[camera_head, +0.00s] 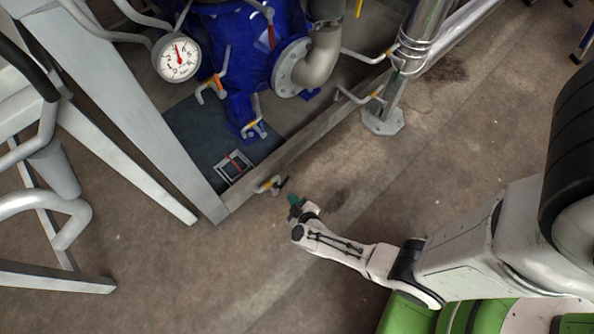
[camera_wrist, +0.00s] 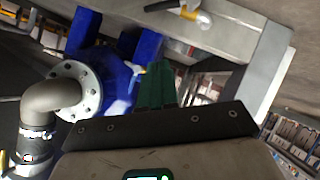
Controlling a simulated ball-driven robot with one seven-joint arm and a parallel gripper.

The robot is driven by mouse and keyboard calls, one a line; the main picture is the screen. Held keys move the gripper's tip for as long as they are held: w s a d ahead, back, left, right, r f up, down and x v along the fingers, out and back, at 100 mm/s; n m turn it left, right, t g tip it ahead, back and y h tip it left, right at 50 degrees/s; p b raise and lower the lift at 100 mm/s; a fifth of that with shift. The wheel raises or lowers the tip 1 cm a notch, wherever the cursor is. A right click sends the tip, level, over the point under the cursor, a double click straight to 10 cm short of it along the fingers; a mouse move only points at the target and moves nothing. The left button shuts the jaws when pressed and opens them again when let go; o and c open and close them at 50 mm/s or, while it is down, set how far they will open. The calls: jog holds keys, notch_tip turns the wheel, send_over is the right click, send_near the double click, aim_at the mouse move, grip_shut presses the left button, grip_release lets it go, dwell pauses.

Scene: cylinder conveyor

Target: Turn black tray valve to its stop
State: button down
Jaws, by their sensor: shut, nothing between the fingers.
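A small valve (camera_head: 268,185) with a yellow body and a dark handle sits on the edge of the grey frame around the black tray (camera_head: 205,130) in the head view. The same valve shows at the top of the wrist view (camera_wrist: 200,18), its dark handle pointing left. My gripper (camera_head: 293,200) is just below and right of the valve's handle in the head view, apart from it as far as I can see. In the wrist view its teal fingers (camera_wrist: 156,85) are together, with nothing between them, and the valve lies beyond and above them.
A blue pump (camera_head: 235,50) with a grey flanged pipe (camera_head: 315,65) stands on the tray, with a pressure gauge (camera_head: 178,57) at its left. A pipe foot (camera_head: 383,122) stands to the right. The floor near my gripper is clear.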

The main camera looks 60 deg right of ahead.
jog(key=b, duration=0.9)
send_over(282, 185)
jog(key=s+a, duration=0.1)
jog(key=s, duration=0.2)
notch_tip(282, 185, down, 6)
jog(key=shift+w+d+f+b, duration=0.1)
jog(key=shift+d+f+b, duration=0.3)
jog(key=shift+f+b, duration=0.2)
jog(key=shift+w+d+f+b, duration=0.1)
jog(key=shift+d+f+b, duration=0.3)
jog(key=shift+f+b, duration=0.15)
